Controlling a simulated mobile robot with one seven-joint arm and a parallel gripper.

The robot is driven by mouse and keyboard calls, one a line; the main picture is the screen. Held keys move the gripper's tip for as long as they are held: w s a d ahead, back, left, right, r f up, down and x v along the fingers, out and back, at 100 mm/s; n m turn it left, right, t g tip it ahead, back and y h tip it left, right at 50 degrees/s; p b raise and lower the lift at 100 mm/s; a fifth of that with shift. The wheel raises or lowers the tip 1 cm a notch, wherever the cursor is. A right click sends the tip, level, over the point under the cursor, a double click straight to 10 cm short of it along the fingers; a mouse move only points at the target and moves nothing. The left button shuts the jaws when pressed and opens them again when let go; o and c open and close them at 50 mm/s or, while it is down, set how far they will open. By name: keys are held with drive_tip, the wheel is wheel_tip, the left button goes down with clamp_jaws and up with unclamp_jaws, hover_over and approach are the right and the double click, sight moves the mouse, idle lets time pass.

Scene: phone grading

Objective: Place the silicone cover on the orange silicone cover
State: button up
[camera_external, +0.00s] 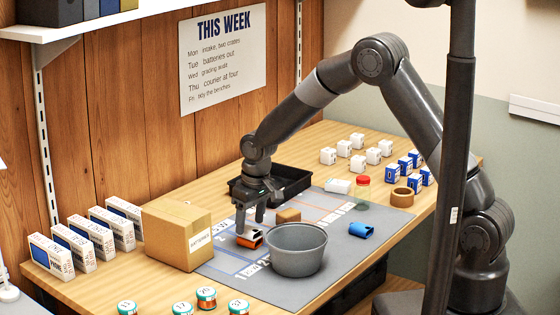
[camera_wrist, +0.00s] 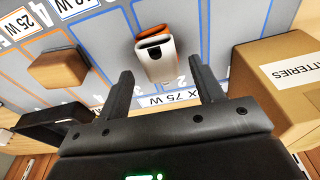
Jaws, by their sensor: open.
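An orange and white sleeve-like piece with a dark opening, which looks like the orange silicone cover (camera_external: 256,239), lies on the grey mat (camera_external: 220,268) left of the grey bucket. It also shows in the wrist view (camera_wrist: 156,52), just beyond my fingertips and roughly centred between them. My gripper (camera_external: 250,218) points down above it, open, with nothing between its fingers; both fingers show in the wrist view (camera_wrist: 163,82). A blue rolled piece (camera_external: 361,230), possibly the other silicone cover, lies on the mat right of the bucket. It does not show in the wrist view.
The grey bucket (camera_external: 297,262) stands close to the right of the orange cover. A brown block (camera_external: 288,215) lies behind it. A cardboard box (camera_external: 172,238) stands left, a black tray (camera_external: 293,182) behind.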

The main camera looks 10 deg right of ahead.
sight(257, 230)
wheel_tip(257, 230, up, 10)
drive_tip(key=s+d, duration=0.1)
drive_tip(key=shift+r, duration=0.2)
drive_tip(key=shift+d, duration=0.1)
drive_tip(key=d+r+m+t, duration=0.1)
drive_tip(key=d+r, duration=0.4)
drive_tip(key=d, duration=0.3)
drive_tip(key=d+r+m, duration=0.2)
drive_tip(key=d+r, duration=0.2)
drive_tip(key=d, duration=0.4)
drive_tip(key=d+r+m+t, duration=0.1)
drive_tip(key=d+r, duration=0.4)
drive_tip(key=d, duration=0.3)
drive_tip(key=s+d+r+m+t+h, duration=0.1)
drive_tip(key=s+d+m, duration=0.4)
drive_tip(key=s+d, duration=1.1)
drive_tip(key=d+t, duration=0.1)
drive_tip(key=d, duration=0.3)
drive_tip(key=shift+s+r, duration=0.3)
